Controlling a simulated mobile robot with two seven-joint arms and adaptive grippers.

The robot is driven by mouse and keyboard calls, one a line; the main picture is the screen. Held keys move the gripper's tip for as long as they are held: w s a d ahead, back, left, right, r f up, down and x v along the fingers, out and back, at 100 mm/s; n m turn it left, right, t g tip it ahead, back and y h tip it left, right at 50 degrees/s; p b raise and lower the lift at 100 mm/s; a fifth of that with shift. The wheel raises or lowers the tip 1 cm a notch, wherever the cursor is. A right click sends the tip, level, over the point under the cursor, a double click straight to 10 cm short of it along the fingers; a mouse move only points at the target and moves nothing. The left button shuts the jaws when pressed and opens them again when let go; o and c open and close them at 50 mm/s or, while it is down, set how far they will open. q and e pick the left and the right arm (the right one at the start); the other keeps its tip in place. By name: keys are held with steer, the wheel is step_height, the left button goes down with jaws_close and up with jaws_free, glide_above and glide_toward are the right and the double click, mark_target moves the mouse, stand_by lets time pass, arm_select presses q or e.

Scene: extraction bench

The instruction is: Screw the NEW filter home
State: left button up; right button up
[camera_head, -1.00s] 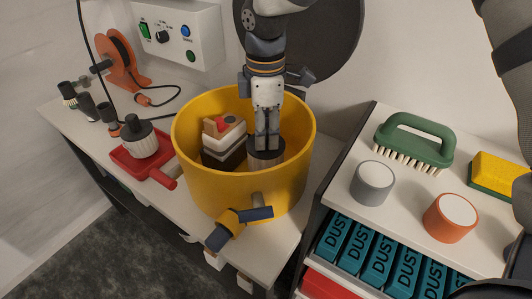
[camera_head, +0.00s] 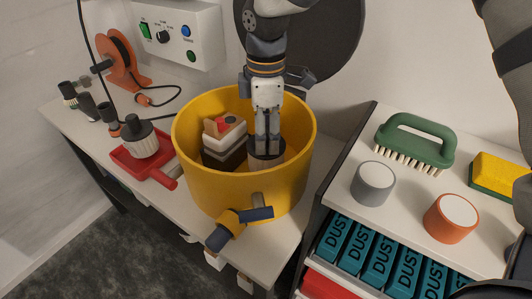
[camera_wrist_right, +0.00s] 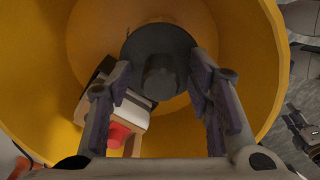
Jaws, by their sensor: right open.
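A filter with a dark round cap (camera_head: 266,160) stands inside the yellow tub (camera_head: 243,191), right of the tub's middle. In the right wrist view its dark cap (camera_wrist_right: 146,47) has a raised central knob. My right gripper (camera_head: 267,150) points down into the tub just over this cap. In the wrist view its fingers (camera_wrist_right: 163,84) are apart, one on each side of the knob. The filter's lower end is hidden. Another filter, pale and ribbed with a black top (camera_head: 141,137), stands in a red dustpan (camera_head: 160,178) left of the tub.
A block with a white layer and a red knob (camera_head: 223,132) sits in the tub, left of the filter. A valve (camera_head: 229,225) sticks out of the tub's front. A shelf at right carries a green brush (camera_head: 414,139), two round pots and a sponge (camera_head: 498,176).

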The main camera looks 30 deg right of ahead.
steer(key=n, duration=1.2)
steer(key=shift+f, duration=0.1)
steer(key=n, duration=1)
steer(key=shift+b, duration=0.3)
jaws_close()
steer(key=shift+r+m+p, duration=0.45)
steer(key=shift+r+m, duration=0.05)
steer(key=shift+m, duration=0.7)
steer(key=m, duration=0.3)
steer(key=shift+f, duration=0.35)
steer(key=m, duration=0.3)
steer(key=shift+f, duration=0.1)
steer(key=m, duration=0.6)
steer(key=shift+m, duration=0.4)
steer(key=m, duration=0.5)
steer(key=shift+o, duration=0.3)
jaws_free()
